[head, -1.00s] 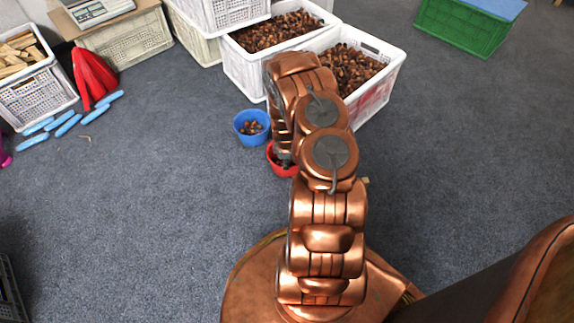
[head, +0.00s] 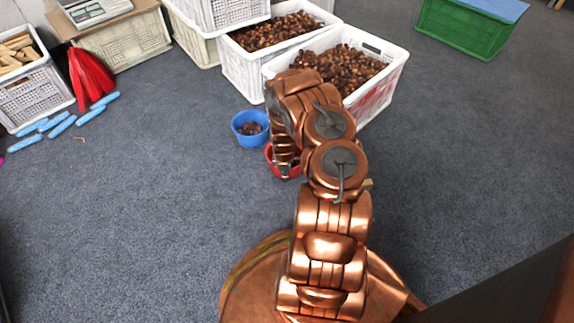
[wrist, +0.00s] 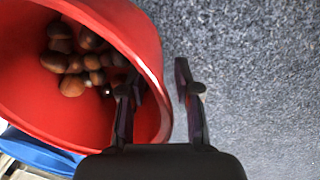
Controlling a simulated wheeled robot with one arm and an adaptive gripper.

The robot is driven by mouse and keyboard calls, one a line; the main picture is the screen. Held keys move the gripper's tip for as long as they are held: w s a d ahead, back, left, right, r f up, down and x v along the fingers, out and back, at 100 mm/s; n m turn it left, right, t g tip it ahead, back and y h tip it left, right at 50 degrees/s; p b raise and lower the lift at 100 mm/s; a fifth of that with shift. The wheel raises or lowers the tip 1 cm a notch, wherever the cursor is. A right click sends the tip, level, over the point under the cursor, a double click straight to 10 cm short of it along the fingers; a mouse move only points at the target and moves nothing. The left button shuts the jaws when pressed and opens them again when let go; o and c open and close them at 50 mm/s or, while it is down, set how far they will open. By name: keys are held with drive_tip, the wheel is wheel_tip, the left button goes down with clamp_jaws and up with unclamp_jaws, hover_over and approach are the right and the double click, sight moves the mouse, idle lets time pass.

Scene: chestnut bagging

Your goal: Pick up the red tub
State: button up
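The red tub (wrist: 150,40) fills the left of the wrist view, with several brown chestnuts (wrist: 75,65) inside. In the head view the red tub (head: 294,172) stands on the carpet, mostly hidden behind my arm. My gripper (wrist: 160,82) is open and straddles the tub's wall. One finger is over the inside of the tub and the other is outside, over the carpet. The rim lies between them, and a gap shows on the outer finger's side. The gripper is hidden in the head view.
A blue tub (head: 237,128) with chestnuts stands just left of the red tub. White crates (head: 245,72) full of chestnuts stand behind. Blue packets (head: 62,125) and a red bag-like thing (head: 90,75) lie at left. Carpet is clear at right.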

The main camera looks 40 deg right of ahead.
drive_tip(key=shift+d+f+b, duration=0.1)
drive_tip(key=shift+f+b, duration=0.25)
drive_tip(key=shift+f, duration=0.4)
clamp_jaws()
